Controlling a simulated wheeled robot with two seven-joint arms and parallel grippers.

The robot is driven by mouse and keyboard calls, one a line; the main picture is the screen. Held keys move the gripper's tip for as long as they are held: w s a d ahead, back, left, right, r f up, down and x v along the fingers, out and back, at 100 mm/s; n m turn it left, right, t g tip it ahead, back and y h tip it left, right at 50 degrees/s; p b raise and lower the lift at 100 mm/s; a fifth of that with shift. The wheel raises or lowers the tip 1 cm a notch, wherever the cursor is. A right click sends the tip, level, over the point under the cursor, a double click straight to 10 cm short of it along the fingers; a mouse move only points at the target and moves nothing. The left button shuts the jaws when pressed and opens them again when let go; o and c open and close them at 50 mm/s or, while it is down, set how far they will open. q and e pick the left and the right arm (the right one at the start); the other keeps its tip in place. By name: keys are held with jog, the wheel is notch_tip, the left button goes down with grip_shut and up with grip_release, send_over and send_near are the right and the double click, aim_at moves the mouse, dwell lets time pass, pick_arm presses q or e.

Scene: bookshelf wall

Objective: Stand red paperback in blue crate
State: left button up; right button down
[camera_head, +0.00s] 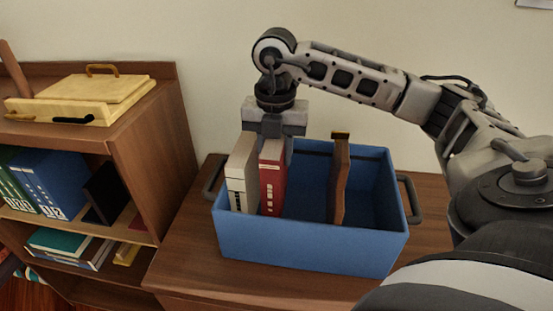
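The red paperback (271,180) stands upright in the left part of the blue crate (307,246), its spine facing me. It is beside a cream-white book (242,178), with little or no gap between them. My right gripper (275,140) points down over the far upper part of the red paperback, its fingers close to it and partly hidden behind the books. Whether the fingers press on the paperback cannot be seen. My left gripper is not in view.
A brown divider or thin book (340,180) stands in the crate, with free room on both sides. The crate has dark handles and sits on a wooden cabinet top (180,255). A bookshelf (160,150) at left holds books and a yellow box (85,98).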

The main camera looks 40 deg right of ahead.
notch_tip(320, 180, down, 2)
jog(key=shift+f, duration=0.25)
jog(key=shift+f, duration=0.15)
jog(key=c, duration=1)
grip_release()
